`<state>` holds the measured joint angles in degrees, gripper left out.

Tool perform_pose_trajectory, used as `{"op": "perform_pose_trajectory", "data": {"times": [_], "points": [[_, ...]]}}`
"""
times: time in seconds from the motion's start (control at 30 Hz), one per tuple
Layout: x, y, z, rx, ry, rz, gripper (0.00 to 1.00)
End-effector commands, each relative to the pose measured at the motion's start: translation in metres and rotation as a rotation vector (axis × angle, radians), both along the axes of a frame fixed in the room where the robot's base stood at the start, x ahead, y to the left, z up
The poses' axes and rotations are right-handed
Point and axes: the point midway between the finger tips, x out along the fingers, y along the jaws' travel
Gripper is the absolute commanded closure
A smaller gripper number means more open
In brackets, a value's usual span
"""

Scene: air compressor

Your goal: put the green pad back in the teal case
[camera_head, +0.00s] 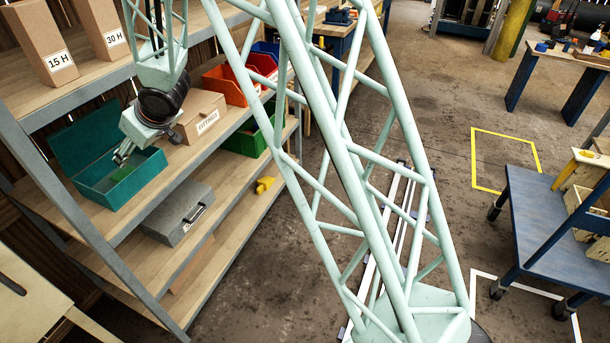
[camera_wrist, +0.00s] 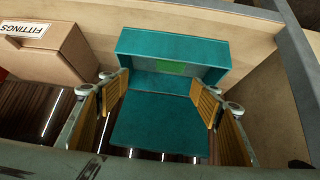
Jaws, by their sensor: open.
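The teal case (camera_head: 138,192) stands open on the middle shelf, its lid (camera_head: 84,146) raised at the back left. The case (camera_wrist: 222,47) and its lid (camera_wrist: 160,125) also show in the wrist view. The green pad (camera_head: 121,173) is inside the case. In the wrist view, the pad (camera_wrist: 172,67) shows as a small bright green patch in the case; whether it lies flat cannot be told. My gripper (camera_head: 122,156) is over the case, fingers pointing down toward it. In the wrist view, my gripper (camera_wrist: 160,82) is open and empty, its two fingers wide apart with the pad beyond them.
A cardboard box labelled FITTINGS (camera_head: 200,115) stands close beside the case; it also shows in the wrist view (camera_wrist: 48,58). Orange (camera_head: 226,86) and green bins (camera_head: 245,140) stand farther along. A grey case (camera_head: 176,214) lies on the shelf below. The upper shelf holds cardboard boxes.

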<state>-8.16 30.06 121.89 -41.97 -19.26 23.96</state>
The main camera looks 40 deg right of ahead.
Motion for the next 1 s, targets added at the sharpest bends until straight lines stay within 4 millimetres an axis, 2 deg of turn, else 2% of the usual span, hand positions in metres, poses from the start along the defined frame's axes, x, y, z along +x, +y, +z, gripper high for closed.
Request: {"op": "perform_pose_trajectory", "data": {"times": [0.1,0.47,0.67,1.0], "points": [[-0.008,-0.017,0.023,-0.022,-0.004,-0.032,0.42],[-0.046,-0.072,0.082,-0.089,0.009,-0.136,0.42],[-0.073,-0.098,0.112,-0.117,0.022,-0.189,0.42],[-0.131,-0.14,0.155,-0.153,0.058,-0.277,0.42]]}}
